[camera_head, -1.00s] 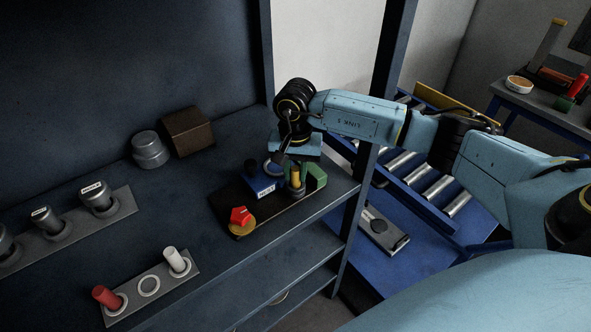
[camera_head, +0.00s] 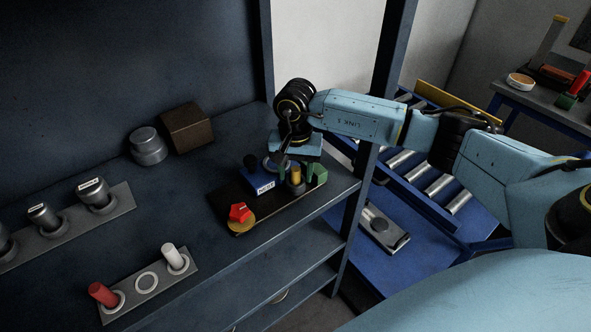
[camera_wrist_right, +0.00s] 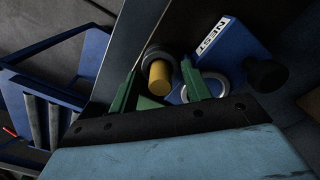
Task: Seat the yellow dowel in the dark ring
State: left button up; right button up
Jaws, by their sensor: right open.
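The yellow dowel (camera_head: 296,174) stands upright near the right end of the dark board, and its top shows in the right wrist view (camera_wrist_right: 160,74). A dark ring (camera_wrist_right: 151,53) shows around its lower part; how deep the dowel sits in it is hidden. My right gripper (camera_head: 299,176) is above the board, open. Its green fingers are on either side of the dowel with gaps, so the dowel is not gripped. My left gripper is not in view.
A blue block (camera_head: 264,188) marked NEST with a pale ring and dark knob stands close beside the dowel. A red knob (camera_head: 240,212) is at the board's near left end. A plate with a red peg (camera_head: 103,295) and white peg (camera_head: 173,256) lies further left.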

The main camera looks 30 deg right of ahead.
aim_at(296, 169)
notch_tip(296, 169, up, 14)
jog(key=shift+f+b, duration=0.25)
jog(key=shift+b, duration=0.15)
dwell(0.4)
